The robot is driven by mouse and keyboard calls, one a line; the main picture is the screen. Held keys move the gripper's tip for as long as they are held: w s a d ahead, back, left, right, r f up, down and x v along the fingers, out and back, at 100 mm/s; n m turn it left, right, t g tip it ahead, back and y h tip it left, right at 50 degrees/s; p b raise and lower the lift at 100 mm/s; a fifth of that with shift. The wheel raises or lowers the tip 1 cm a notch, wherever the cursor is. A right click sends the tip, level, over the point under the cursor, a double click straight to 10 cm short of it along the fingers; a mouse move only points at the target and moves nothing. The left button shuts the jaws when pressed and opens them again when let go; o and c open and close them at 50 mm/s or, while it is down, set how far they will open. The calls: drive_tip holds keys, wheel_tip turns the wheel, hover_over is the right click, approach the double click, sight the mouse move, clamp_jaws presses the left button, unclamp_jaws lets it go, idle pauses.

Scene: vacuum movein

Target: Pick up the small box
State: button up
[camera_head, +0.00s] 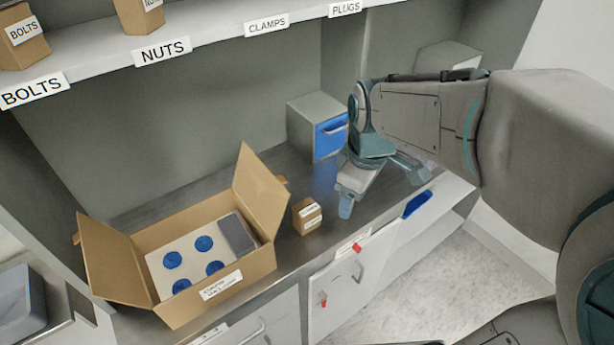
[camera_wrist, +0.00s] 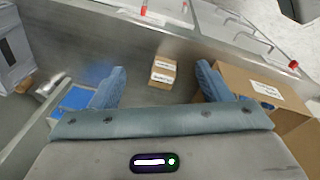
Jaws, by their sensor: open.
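The small box (camera_head: 307,217) is brown cardboard with white labels. It stands on the counter, just right of the large open carton, in the head view. In the wrist view the small box (camera_wrist: 163,72) lies between and beyond my two fingers, apart from both. My gripper (camera_head: 345,208) is open and empty, to the right of the small box in the head view. It also shows in the wrist view (camera_wrist: 160,82) with its fingers spread wide. Nothing hides the small box.
The large open carton (camera_head: 215,292) holds a grey piece with blue round parts and stands close to the small box. A grey cabinet with a blue drawer (camera_head: 331,135) stands behind my gripper. A labelled shelf (camera_head: 200,42) runs above. The counter's front edge is near.

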sight(308, 206)
drive_tip(key=w+a+f+n+g+p, duration=0.15)
drive_tip(key=w+a+f+n, duration=0.25)
drive_tip(key=w+a+n, duration=0.7)
drive_tip(key=f+n, duration=0.1)
drive_tip(key=f, duration=0.2)
drive_tip(key=d+f+n, duration=0.1)
drive_tip(key=f, duration=0.2)
drive_tip(key=d+f, duration=0.1)
drive_tip(key=f, duration=0.2)
drive_tip(key=shift+s+f+n+p, duration=0.3)
drive_tip(key=shift+s+n+p, duration=0.05)
drive_tip(key=shift+n, duration=0.05)
drive_tip(key=shift+d+f+p, duration=0.1)
drive_tip(key=shift+f+p, duration=0.75)
drive_tip(key=shift+f, duration=1.75)
drive_tip(key=shift+w, duration=0.1)
drive_tip(key=c, duration=1.2)
